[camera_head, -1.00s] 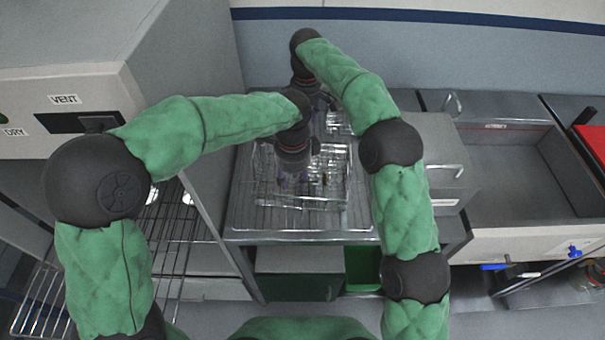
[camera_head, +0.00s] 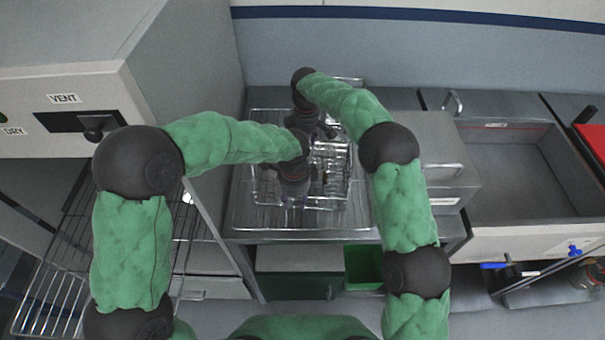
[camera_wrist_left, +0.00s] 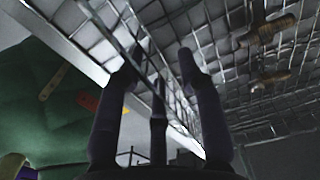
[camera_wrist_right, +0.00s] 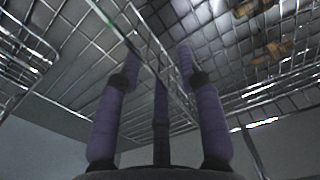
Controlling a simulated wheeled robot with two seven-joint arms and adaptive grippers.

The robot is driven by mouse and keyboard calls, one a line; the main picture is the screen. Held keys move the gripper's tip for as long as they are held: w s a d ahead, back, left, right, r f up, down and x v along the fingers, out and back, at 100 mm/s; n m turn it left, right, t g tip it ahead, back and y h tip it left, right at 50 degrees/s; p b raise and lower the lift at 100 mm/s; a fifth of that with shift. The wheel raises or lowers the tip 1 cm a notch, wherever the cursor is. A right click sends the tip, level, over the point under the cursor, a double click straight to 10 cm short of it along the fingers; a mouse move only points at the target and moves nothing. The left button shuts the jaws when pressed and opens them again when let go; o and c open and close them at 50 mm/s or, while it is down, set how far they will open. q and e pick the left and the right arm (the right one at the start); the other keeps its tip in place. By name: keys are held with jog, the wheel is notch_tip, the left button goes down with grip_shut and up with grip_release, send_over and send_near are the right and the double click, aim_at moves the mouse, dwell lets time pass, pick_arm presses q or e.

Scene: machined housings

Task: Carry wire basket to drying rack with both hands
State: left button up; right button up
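The wire basket (camera_head: 340,188) sits on a wire grid on the counter, partly hidden by my arms. My left gripper (camera_head: 293,200) is at its near left part in the head view. In the left wrist view the left gripper (camera_wrist_left: 157,58) has its fingers spread on either side of a basket wall. My right gripper (camera_head: 326,130) is farther back, mostly hidden in the head view. In the right wrist view the right gripper (camera_wrist_right: 158,62) also has spread fingers straddling a mesh wall. Brass-coloured parts (camera_wrist_left: 272,30) lie in the basket.
A wire rack (camera_head: 55,290) stands at the lower left beside a grey cabinet labelled VENT and DRY (camera_head: 60,98). An empty grey basin (camera_head: 510,175) is at the right. A green bin (camera_head: 362,266) is below the counter.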

pick_arm(q)
grip_shut()
pick_arm(e)
grip_shut()
pick_arm(q)
jog(key=shift+r, duration=0.15)
pick_arm(e)
jog(key=shift+r, duration=0.15)
